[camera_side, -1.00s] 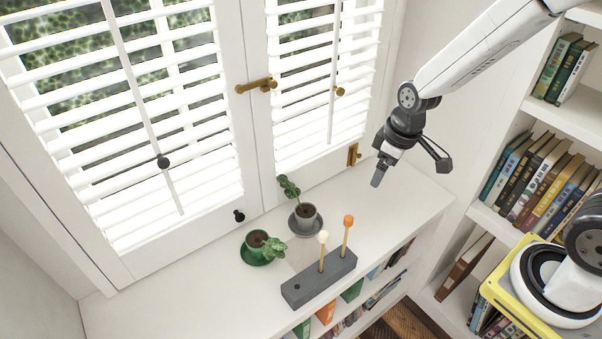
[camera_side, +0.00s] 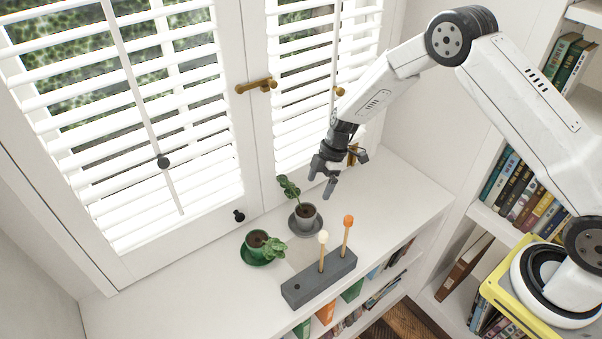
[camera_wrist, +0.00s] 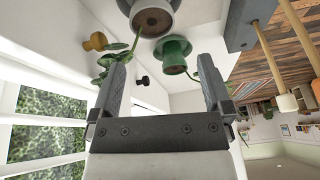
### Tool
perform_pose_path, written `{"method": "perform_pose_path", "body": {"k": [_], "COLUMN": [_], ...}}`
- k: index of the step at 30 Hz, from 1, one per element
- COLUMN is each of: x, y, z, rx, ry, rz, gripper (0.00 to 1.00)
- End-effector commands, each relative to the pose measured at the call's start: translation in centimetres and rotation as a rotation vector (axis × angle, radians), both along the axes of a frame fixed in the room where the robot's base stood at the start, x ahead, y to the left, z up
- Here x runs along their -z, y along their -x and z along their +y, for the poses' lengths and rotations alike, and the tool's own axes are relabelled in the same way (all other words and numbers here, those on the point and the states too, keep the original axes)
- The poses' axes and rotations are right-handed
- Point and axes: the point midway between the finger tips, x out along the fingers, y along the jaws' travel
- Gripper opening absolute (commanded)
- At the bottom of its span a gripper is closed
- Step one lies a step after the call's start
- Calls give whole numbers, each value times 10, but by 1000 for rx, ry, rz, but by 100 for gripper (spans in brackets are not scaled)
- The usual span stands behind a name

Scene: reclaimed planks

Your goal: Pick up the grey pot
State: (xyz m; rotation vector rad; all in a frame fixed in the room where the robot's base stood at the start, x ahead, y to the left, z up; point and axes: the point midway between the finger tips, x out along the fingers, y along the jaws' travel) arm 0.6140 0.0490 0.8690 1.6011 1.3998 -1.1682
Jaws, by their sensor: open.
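The grey pot (camera_side: 306,217) stands upright on a grey saucer (camera_side: 293,225) on the white sill top, with a leafy green plant (camera_side: 287,187) rising from it. In the wrist view the grey pot (camera_wrist: 153,18) shows at the top, beyond my fingertips and partly cut off by the frame edge. My gripper (camera_side: 321,182) is open and empty, above and slightly right of the grey pot, apart from it. In the wrist view, my two fingers (camera_wrist: 162,75) are spread wide with nothing between them.
A green pot (camera_side: 257,241) on a green saucer stands left of the grey pot. A dark grey block (camera_side: 320,279) holds two upright sticks with white and orange tops, in front. Shuttered windows (camera_side: 140,110) stand behind. The sill's right part is clear.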

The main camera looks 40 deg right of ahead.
Motion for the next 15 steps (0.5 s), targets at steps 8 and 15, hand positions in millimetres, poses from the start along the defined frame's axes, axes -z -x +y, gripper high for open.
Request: {"method": "perform_pose_path", "body": {"k": [8, 15], "x": [30, 32], "y": [-13, -14], "z": [7, 8], "rx": [-154, -171], "ry": [-55, -61], "rz": [-53, -60], "gripper": [100, 100]}}
